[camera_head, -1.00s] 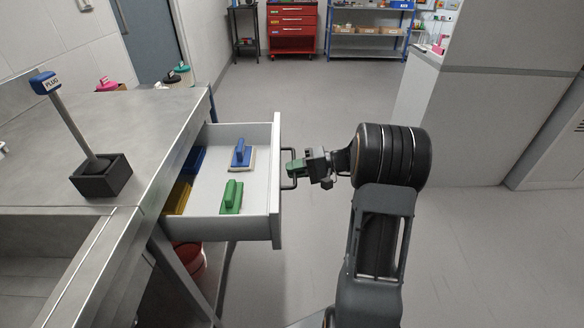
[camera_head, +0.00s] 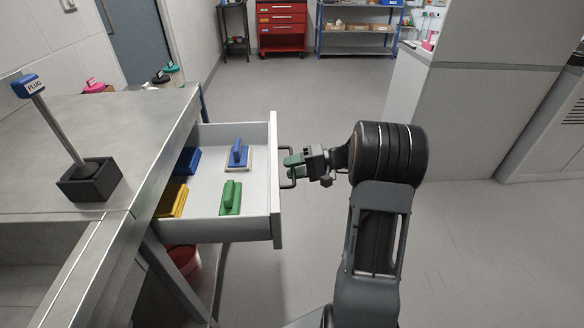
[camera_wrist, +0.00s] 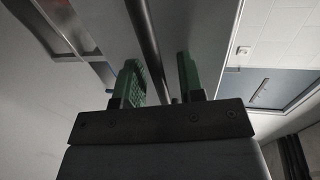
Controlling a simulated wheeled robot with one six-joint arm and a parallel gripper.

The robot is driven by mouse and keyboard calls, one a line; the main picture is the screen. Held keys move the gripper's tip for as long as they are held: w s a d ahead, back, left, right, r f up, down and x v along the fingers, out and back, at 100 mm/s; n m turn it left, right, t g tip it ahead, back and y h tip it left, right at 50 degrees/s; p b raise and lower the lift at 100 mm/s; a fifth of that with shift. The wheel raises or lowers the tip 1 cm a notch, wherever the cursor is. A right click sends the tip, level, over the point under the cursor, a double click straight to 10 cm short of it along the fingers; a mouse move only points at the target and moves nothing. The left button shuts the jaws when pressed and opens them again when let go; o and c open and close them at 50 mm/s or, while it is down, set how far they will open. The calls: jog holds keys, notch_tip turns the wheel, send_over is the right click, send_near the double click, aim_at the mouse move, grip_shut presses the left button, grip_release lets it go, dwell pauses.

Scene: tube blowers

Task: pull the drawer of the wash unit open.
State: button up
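The drawer (camera_head: 272,226) of the wash unit (camera_head: 112,226) is pulled well out from under the steel counter, its inside in plain view. A dark bar handle (camera_head: 286,182) stands on its front. My gripper (camera_head: 294,161), with green fingers, is at this handle from the right. In the wrist view, a dark bar (camera_wrist: 148,45) runs between my two fingers (camera_wrist: 160,80).
Blue (camera_head: 238,154), green (camera_head: 231,196) and yellow (camera_head: 172,201) pieces lie in the drawer. A plug post (camera_head: 52,122) stands in a black block on the counter. A grey partition (camera_head: 480,110) is at right. The floor (camera_head: 300,95) beyond the drawer is clear.

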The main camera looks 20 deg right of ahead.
jog(key=shift+d, duration=0.1)
jog(key=p+v, duration=0.2)
jog(key=v, duration=1.1)
jog(key=shift+d+p, duration=0.3)
jog(key=shift+s, duration=0.1)
